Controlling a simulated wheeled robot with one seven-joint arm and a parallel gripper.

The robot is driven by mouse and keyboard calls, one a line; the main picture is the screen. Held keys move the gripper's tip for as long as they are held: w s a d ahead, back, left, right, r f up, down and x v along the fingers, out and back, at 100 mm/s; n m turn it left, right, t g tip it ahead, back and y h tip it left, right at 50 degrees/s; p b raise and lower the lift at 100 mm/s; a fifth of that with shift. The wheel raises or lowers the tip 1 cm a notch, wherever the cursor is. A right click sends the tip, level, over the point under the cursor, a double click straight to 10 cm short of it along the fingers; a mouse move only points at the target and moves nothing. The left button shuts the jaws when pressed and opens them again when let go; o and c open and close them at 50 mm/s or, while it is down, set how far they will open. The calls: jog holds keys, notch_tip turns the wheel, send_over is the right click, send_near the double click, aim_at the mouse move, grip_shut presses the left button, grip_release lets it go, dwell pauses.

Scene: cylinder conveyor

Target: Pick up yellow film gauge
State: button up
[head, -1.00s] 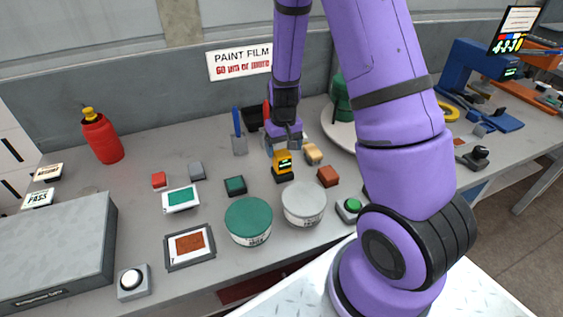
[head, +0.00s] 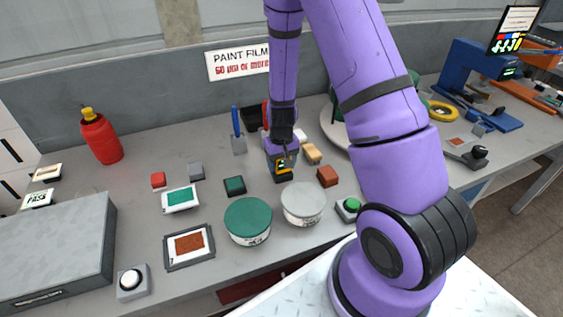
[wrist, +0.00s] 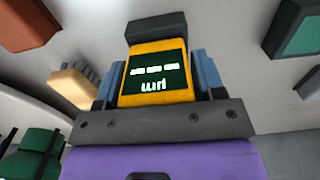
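The yellow film gauge (head: 284,167) has a dark base and a dark screen, and stands on the grey bench. My gripper (head: 282,153) is lowered onto it from above and hides part of it in the head view. In the wrist view the gauge (wrist: 156,62) lies between the two blue-grey fingers, one on each side, its screen showing dashes and "µm" upside down. The fingers are very close to its sides; I cannot tell whether they press on it.
A green-topped can (head: 248,219) and a white can (head: 303,203) stand in front of the gauge. A brown-red block (head: 327,176), a tan block (head: 312,153) and a dark block with a green top (head: 234,186) are close by. A blue-handled tool (head: 237,130) stands behind left.

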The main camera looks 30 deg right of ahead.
jog(key=c, duration=0.6)
jog(key=shift+r, duration=0.15)
jog(key=shift+r, duration=4.85)
jog(key=o, duration=0.4)
jog(key=shift+c, duration=1.3)
